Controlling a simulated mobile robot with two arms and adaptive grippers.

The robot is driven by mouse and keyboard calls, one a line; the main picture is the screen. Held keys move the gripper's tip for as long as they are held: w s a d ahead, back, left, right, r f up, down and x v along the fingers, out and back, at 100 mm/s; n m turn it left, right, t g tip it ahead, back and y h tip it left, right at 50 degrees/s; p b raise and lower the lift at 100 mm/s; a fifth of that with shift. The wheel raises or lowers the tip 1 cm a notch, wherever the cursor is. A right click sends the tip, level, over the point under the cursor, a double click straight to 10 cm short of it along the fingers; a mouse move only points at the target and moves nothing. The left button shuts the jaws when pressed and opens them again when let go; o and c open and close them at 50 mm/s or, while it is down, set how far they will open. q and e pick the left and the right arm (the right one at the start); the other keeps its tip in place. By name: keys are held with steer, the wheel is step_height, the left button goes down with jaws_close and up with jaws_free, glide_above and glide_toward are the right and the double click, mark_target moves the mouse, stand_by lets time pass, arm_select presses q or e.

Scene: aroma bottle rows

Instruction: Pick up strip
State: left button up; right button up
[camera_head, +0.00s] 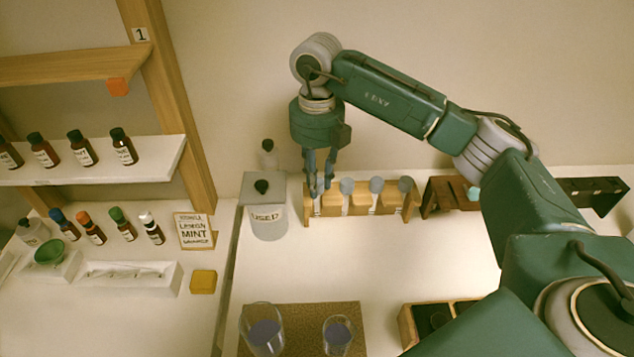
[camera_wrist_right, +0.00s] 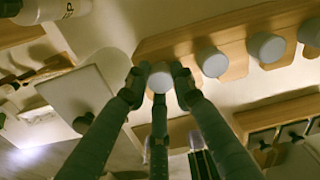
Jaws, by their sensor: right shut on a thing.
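My right gripper (camera_head: 316,188) points down at the left end of a wooden rack (camera_head: 362,201). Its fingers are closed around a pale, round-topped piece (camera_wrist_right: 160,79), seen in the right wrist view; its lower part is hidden. Several similar grey-topped pieces stand in the rack to the right, such as one grey top (camera_head: 347,186). I cannot clearly make out a strip in the gripper. A long white tray (camera_head: 172,281) on the left counter holds thin pale things that may be strips, too small to tell. My left gripper is not in view.
A grey container marked USED (camera_head: 268,222) stands just left of the rack. Two glasses, a left one (camera_head: 262,334) and a right one (camera_head: 338,335), stand on a brown mat (camera_head: 300,315). Dark racks (camera_head: 446,194) lie to the right. The middle counter is clear.

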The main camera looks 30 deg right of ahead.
step_height(320, 180, up, 6)
steer(key=shift+r+b, duration=0.1)
steer(key=shift+b, duration=0.6)
step_height(320, 180, up, 14)
steer(key=p, duration=0.1)
steer(key=shift+f, duration=0.2)
